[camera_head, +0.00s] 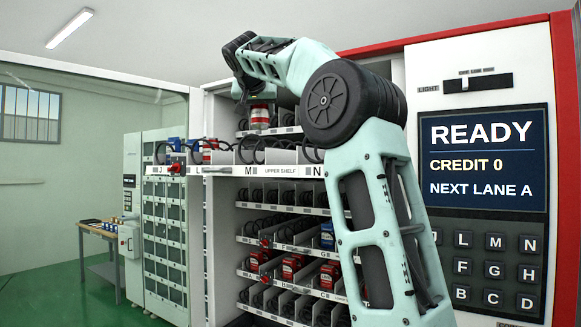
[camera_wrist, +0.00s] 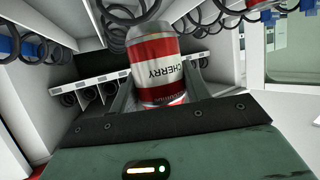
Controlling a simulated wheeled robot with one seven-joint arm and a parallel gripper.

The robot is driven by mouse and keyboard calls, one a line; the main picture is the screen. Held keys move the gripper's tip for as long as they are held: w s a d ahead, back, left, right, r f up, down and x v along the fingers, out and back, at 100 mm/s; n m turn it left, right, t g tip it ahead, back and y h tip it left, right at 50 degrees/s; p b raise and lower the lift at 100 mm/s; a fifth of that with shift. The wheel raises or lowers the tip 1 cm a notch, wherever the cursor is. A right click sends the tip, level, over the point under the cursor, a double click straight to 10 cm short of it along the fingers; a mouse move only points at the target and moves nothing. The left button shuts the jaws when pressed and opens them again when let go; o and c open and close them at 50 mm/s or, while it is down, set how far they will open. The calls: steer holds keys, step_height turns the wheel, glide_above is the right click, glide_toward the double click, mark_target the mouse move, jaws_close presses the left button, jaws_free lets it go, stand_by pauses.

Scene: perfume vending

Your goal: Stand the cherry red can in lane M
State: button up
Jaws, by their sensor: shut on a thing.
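The cherry red can (camera_head: 260,117), red with a white band and silver ends, is held in the air above the upper shelf (camera_head: 281,171), over the area behind the lane M label (camera_head: 249,169). My gripper (camera_head: 260,99) is shut on it. In the wrist view the can (camera_wrist: 155,52) sits between the two fingers of my gripper (camera_wrist: 155,88), with "CHERRY" readable on its side. Lane M shows black coils at its front in the head view. Its floor is hidden, and I cannot tell the exact gap below the can.
Blue and red cans (camera_head: 172,145) stand in the lanes to the left on the upper shelf. Lower shelves hold red cans (camera_head: 292,266) and a blue can (camera_head: 327,236). Black coils and lane dividers crowd the shelf. A keypad panel (camera_head: 494,265) stands at the right.

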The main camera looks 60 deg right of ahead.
mark_target(259, 123)
step_height(259, 123, down, 5)
steer(key=shift+d+f, duration=0.15)
steer(key=shift+f, duration=0.05)
steer(key=shift+w+f, duration=0.1)
steer(key=shift+f, duration=2.1)
steer(key=shift+f+b, duration=0.2)
steer(key=shift+b, duration=0.15)
steer(key=o, duration=0.8)
steer(key=shift+r, duration=0.1)
